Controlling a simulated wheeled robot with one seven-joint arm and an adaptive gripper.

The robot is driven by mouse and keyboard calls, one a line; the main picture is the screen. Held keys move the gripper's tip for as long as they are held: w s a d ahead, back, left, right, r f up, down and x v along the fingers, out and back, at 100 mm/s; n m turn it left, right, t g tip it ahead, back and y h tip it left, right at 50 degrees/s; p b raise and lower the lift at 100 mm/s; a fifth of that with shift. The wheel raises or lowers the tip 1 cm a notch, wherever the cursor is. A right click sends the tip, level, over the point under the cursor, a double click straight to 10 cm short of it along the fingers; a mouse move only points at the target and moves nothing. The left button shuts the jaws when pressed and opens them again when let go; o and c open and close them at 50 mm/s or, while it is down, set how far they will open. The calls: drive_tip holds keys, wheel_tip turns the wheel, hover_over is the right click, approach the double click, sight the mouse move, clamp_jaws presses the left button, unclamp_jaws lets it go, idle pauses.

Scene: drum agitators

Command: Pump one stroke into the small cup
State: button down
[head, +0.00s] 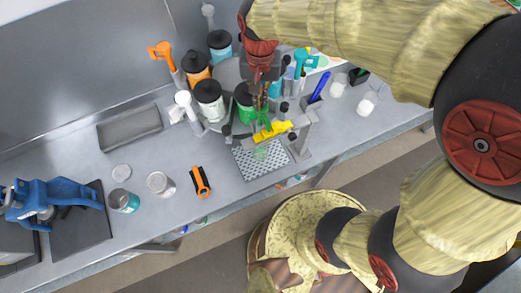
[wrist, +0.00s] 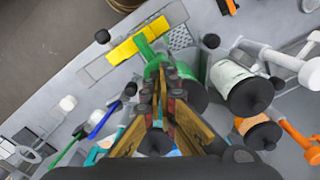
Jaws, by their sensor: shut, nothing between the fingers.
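The small cup (head: 260,153) looks translucent and greenish in the head view. It stands on the perforated drip tray (head: 252,165), in front of the green canister (head: 243,101). A green pump spout (head: 265,117) reaches out above a yellow bar (head: 272,131). In the wrist view, the green canister (wrist: 192,90) lies under and beside my fingers, and a green lever (wrist: 146,48) points toward the yellow bar (wrist: 138,40). My gripper (wrist: 163,68) is shut and empty, pointing down over the green pump. I cannot tell whether its tips touch the pump. The cup is not clear in the wrist view.
White (head: 209,103), orange (head: 196,70) and blue (head: 220,45) canisters crowd close beside the green one. A white pump handle (head: 183,98) stands at left. A grey post (head: 306,125) stands right of the tray. An orange-and-black tool (head: 200,182) lies on the open left bench.

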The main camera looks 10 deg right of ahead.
drive_tip(key=shift+r+p, duration=1.15)
drive_tip(key=shift+r, duration=0.8)
wheel_tip(320, 180, up, 6)
drive_tip(key=p, duration=0.4)
